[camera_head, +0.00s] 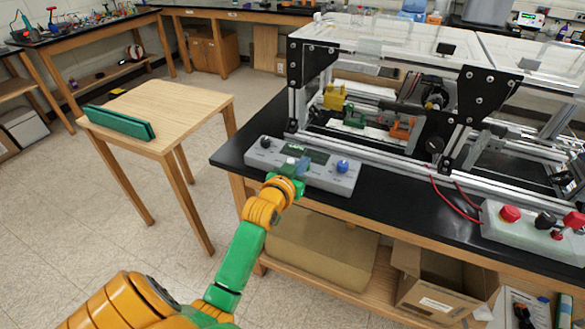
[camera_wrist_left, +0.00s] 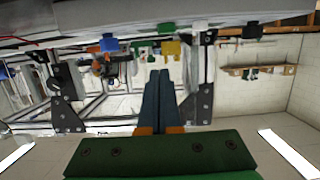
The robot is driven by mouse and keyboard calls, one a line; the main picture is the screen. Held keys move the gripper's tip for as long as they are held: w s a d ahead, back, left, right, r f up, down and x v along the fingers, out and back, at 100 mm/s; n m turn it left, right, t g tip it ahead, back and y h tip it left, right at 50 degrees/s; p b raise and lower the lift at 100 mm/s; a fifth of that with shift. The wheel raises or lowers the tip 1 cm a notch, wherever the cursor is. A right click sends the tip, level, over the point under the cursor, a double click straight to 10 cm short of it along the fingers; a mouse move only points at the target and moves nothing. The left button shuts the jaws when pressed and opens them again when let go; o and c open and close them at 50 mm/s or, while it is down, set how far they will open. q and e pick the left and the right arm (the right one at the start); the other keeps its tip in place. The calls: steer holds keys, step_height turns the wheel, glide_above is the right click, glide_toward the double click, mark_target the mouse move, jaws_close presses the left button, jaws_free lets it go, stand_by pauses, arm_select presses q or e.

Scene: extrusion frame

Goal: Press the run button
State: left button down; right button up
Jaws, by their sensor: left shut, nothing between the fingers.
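A grey control console (camera_head: 335,181) lies at the near edge of the black bench. It carries a black knob (camera_head: 265,142), a dark display (camera_head: 312,154), a blue knob (camera_head: 342,165) and a pale button (camera_head: 290,161) beside my fingers. No label is legible, so I cannot tell which control is the run button. My left gripper (camera_head: 298,166) is shut and empty, over the console's front middle; touching or apart is unclear. In the upside-down left wrist view, its blue fingers (camera_wrist_left: 159,95) are together, pointing toward the console edge (camera_wrist_left: 225,25). My right gripper is not in view.
The extrusion frame (camera_head: 292,85) with clear panels stands behind the console. A second box with red and black knobs (camera_head: 520,225) and red cables sits at right. A wooden table (camera_head: 180,100) with a green piece (camera_head: 120,122) stands left; floor between is open.

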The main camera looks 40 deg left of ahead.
arm_select(q)
steer(key=v, duration=0.6)
steer(key=shift+s+r, duration=0.15)
steer(key=shift+s, duration=0.2)
steer(key=shift+d, duration=0.1)
steer(key=s+d+f+m+g+h, duration=0.1)
steer(key=s+d+f+g, duration=0.1)
steer(key=f, duration=0.7)
steer(key=s+d+f+g+h, duration=0.1)
steer(key=s+d+f+g, duration=0.1)
steer(key=f, duration=0.7)
steer(key=s+d+f+m+g+h, duration=0.1)
steer(key=s+d+f+g, duration=0.2)
steer(key=f, duration=0.7)
steer(key=s+d+f+m+g, duration=0.1)
steer(key=s+f+g, duration=0.1)
steer(key=s+f, duration=0.3)
steer(key=s+d+f+m+g, duration=0.1)
steer(key=s+f, duration=0.4)
steer(key=s, duration=0.8)
steer(key=s+d+f+m+g, duration=0.1)
steer(key=s+f+g, duration=0.3)
steer(key=s, duration=0.5)
step_height(320, 180, down, 2)
steer(key=shift+s+d+f, duration=0.1)
steer(key=shift+s+d, duration=0.25)
steer(key=shift+d, duration=0.05)
